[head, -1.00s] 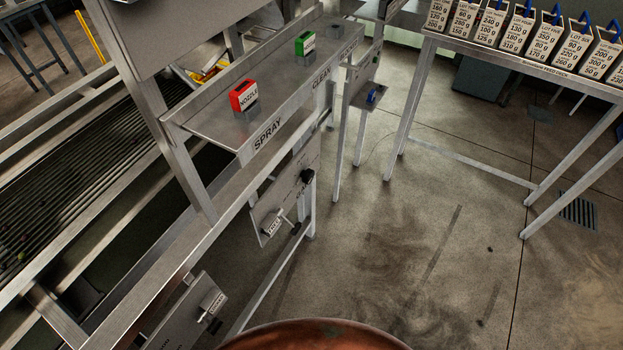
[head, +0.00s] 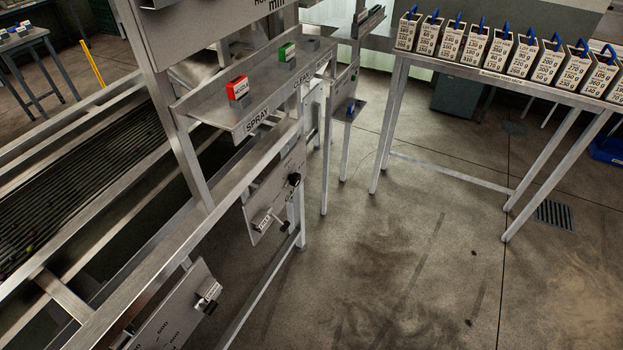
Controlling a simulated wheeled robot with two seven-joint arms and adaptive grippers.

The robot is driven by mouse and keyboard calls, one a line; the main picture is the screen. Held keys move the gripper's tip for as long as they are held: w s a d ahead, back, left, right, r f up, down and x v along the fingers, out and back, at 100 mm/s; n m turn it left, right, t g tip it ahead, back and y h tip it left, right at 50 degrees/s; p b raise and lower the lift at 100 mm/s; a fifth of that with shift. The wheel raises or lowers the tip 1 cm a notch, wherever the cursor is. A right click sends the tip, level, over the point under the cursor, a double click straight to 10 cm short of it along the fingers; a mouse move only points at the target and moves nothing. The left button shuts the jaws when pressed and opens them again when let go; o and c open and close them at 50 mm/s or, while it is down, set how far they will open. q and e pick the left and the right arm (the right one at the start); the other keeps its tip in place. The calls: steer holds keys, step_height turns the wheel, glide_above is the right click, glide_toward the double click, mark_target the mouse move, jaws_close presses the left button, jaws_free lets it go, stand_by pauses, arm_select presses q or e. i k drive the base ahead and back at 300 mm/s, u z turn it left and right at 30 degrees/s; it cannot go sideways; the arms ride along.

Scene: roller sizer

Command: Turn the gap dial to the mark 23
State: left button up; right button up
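I cannot pick out the gap dial for sure, and no mark 23 is readable. An upper metal panel (head: 268,200) under the shelf carries a black knob (head: 294,180) and a small labelled lever (head: 267,222). A lower metal panel (head: 172,318) at the bottom left has a printed scale, partly cut off, and a labelled lever (head: 208,296). Both panels are seen at a steep slant, so the settings cannot be read. Neither of my grippers is in view.
A shelf (head: 215,108) marked SPRAY and CLEAN holds a red box (head: 238,88) and a green box (head: 287,51). A roller bed (head: 75,165) lies at left. A table (head: 480,75) with several labelled, blue-handled blocks stands at the upper right. The floor (head: 400,260) is largely clear.

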mark_target(294, 180)
steer(key=z, duration=0.25)
steer(key=i, duration=1.2)
steer(key=u, duration=0.5)
